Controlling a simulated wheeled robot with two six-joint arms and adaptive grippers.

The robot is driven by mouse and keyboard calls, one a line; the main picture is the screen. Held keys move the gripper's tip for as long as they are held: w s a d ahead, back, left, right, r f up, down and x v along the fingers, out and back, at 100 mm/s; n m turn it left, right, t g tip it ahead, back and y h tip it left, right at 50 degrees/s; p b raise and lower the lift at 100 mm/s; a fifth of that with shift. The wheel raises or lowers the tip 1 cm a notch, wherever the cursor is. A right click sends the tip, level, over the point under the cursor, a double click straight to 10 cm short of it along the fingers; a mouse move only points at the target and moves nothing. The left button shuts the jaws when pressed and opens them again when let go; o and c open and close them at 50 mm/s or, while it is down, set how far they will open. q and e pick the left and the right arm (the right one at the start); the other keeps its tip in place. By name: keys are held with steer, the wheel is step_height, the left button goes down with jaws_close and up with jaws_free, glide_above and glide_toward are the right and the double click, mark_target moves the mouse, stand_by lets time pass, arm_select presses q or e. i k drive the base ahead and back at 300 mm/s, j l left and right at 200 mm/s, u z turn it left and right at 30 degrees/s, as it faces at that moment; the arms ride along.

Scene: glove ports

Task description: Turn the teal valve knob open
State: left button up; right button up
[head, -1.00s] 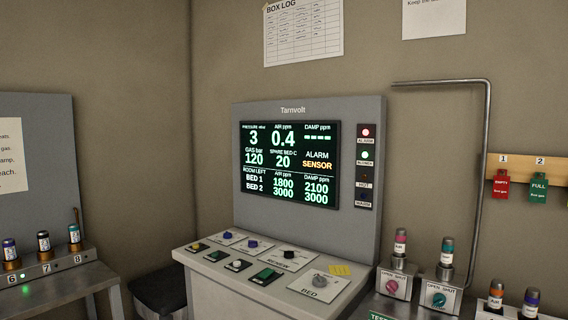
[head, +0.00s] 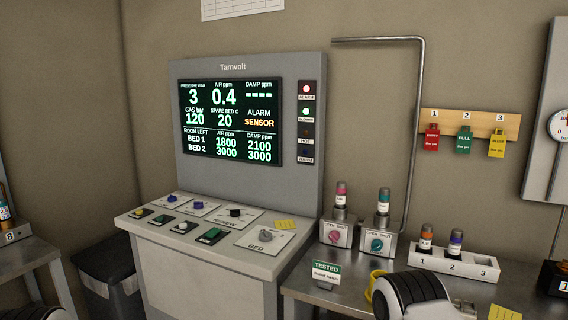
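The teal valve knob (head: 377,245) is on the front of a small grey metal valve block, on the metal bench right of the console. A vial with a teal band (head: 383,203) stands on top of that block. A matching block with a pink knob (head: 335,237) stands just left of it. Both blocks carry "OPEN SHUT" lettering; I cannot read the teal knob's exact position. A white and black part of my arm (head: 412,294) shows at the bottom, in front of and below the teal knob, apart from it. Neither gripper's fingers are visible.
A white rack (head: 455,264) with orange and purple vials stands right of the valves. A yellow object (head: 375,283) sits beside my arm, partly hidden. A green TESTED sign (head: 326,271) stands at the bench's left. The console (head: 190,250) is left. A pipe (head: 415,140) rises behind.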

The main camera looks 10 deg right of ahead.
mark_target(377, 244)
steer(key=l+z, duration=0.2)
steer(key=z, duration=0.2)
steer(key=l+z, duration=0.15)
steer(key=z, duration=0.2)
steer(key=l+z, duration=0.15)
steer(key=z, duration=0.25)
steer(key=i, duration=0.05)
